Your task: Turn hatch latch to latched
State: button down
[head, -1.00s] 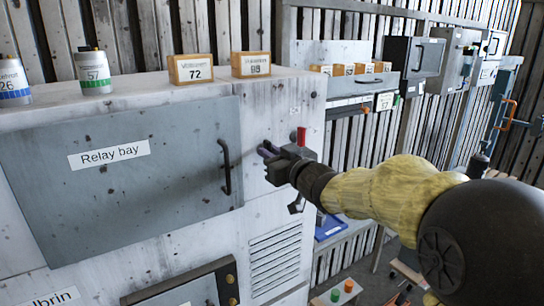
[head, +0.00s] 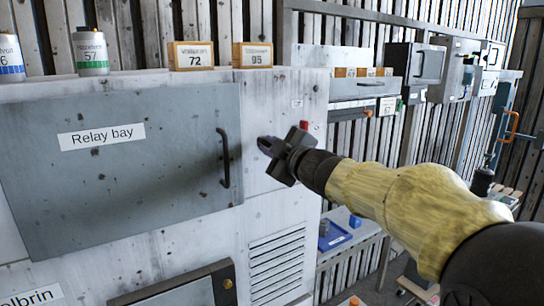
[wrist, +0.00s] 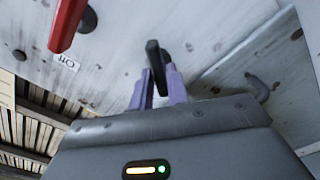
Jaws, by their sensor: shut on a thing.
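The hatch is a grey door (head: 110,190) labelled "Relay bay", flat in the front of a white cabinet, with a dark bar handle (head: 224,158) near its right edge. My gripper (head: 266,145) is at the cabinet face just right of the door. In the wrist view, its purple fingers (wrist: 158,88) are shut on a small black latch lever (wrist: 154,58), whose end sticks out beyond them. The latch is hidden behind my gripper in the head view, so its angle against the door is hard to tell.
A red lever (wrist: 68,22) is on the same panel beside my gripper, with a small label (wrist: 66,61) near it. Number boxes (head: 192,56) and cans (head: 90,52) stand on the cabinet top. A blue tray (head: 334,238) lies lower right.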

jog(key=shift+f+n+b, duration=0.15)
jog(key=shift+n+b, duration=0.9)
jog(key=shift+n, duration=0.8)
jog(key=shift+f+n+b, duration=0.15)
jog(key=shift+n+b, duration=0.85)
jog(key=shift+n, duration=0.85)
jog(key=c, duration=1.4)
grip_release()
jog(key=shift+c, duration=0.2)
jog(key=shift+s, duration=0.15)
jog(key=b+v, duration=0.2)
jog(key=v, duration=1.5)
